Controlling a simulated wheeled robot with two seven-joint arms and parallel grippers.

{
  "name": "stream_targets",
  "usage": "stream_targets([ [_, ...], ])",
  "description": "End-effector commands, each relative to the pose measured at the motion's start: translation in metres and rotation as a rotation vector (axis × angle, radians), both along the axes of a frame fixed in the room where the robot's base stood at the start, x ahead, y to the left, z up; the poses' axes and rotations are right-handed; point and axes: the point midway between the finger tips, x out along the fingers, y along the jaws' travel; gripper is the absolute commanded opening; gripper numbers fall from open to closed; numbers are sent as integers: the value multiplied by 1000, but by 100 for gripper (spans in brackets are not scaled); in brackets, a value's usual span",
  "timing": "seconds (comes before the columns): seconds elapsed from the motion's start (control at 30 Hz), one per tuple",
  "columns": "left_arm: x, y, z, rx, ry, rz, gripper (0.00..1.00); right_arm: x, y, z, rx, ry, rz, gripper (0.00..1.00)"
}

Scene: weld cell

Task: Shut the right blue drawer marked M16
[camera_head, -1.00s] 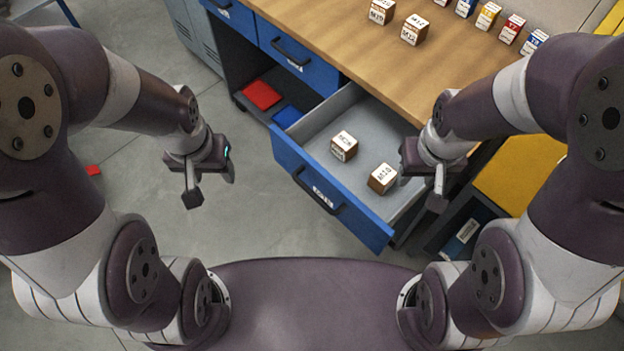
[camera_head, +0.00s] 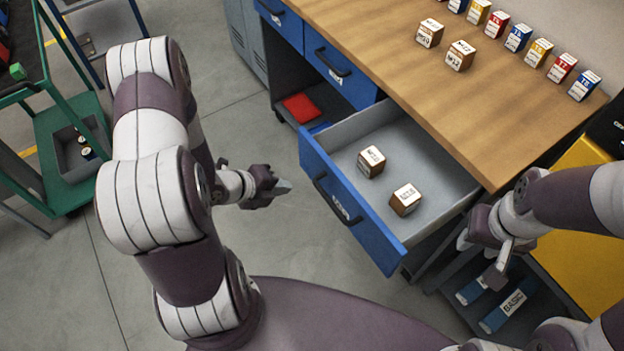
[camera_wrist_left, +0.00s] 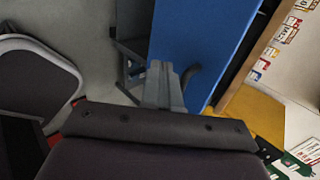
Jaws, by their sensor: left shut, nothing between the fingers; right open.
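The right blue drawer (camera_head: 350,212) is pulled out from the workbench, with a black handle and a label on its front that is too small to read surely. Two brown-and-white blocks, a rear one (camera_head: 371,161) and a front one (camera_head: 405,199), lie inside it. My left gripper (camera_head: 280,187) is shut and empty, left of the drawer front and apart from it. In the left wrist view, the closed fingers (camera_wrist_left: 163,85) point toward a blue front (camera_wrist_left: 205,40) with a dark handle beside them. My right gripper (camera_head: 490,262) is open, right of the drawer near the bench's lower shelf.
The wooden worktop (camera_head: 400,70) carries two more brown blocks and a row of coloured boxes. A closed blue drawer (camera_head: 340,70) is left of the open one. A yellow surface (camera_head: 580,240) is at right. A green-framed cart (camera_head: 60,150) stands at left. The floor before the drawer is clear.

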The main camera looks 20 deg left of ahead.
Motion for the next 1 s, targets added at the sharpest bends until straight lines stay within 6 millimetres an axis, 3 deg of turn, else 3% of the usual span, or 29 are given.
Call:
stream_targets([
  [0.27, 33, -28, -42, -1, 3, -3, 0, 0, 0, -4, 0, 0, 0, 43],
  [0.53, 61, -48, -39, 1, 3, 1, 0, 0, 0, 4, 0, 0, 0, 43],
  [1.0, 66, -51, -40, 1, 2, 2, 0, 0, 0, 4, 0, 0, 0, 43],
])
